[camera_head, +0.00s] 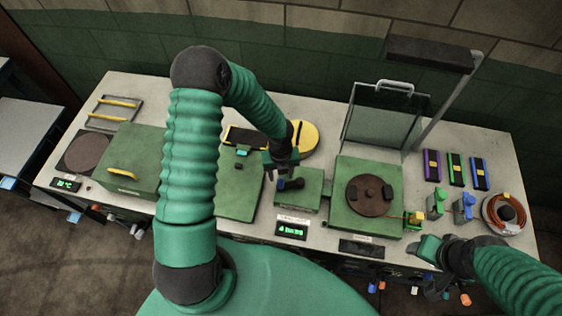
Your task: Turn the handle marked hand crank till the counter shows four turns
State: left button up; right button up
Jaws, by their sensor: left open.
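A green box (311,187) stands in the middle of the bench, with a dark crank handle (292,184) at its top left. In front of it is a black counter (291,229) with green lit text that looks like a 4 and a word, too small to read surely. A white label above the counter is not legible. My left gripper (281,172) is open and points down right above the handle; I cannot tell whether it touches it. My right gripper (428,253) is at the bench's front right edge, away from the crank; its jaws are unclear.
A green turntable box (348,218) with a brown disc stands right of the crank. A green panel (238,200) lies left, a yellow disc (304,138) behind. A lamp post (450,100), clear screen (385,128) and cable reel (505,214) stand at right.

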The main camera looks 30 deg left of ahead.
pick_arm(q)
notch_tip(320, 180, up, 11)
dwell(0.3)
jog(key=shift+f, duration=0.1)
dwell(2.3)
jog(key=s+d+f+n+t+b, duration=0.1)
jog(key=s+f+n+b, duration=0.3)
jog(key=n+b, duration=0.5)
jog(key=s+d+f+n+t+b, duration=0.1)
jog(key=s+d+f+n+b, duration=0.3)
jog(key=n, duration=1.4)
notch_tip(320, 180, down, 2)
jog(key=s+b, duration=0.1)
jog(key=b, duration=0.3)
jog(key=shift+f+n+t+b, duration=0.15)
jog(key=shift+n+t+b, duration=0.15)
jog(key=shift+n+b, duration=0.1)
jog(key=shift+d, duration=0.2)
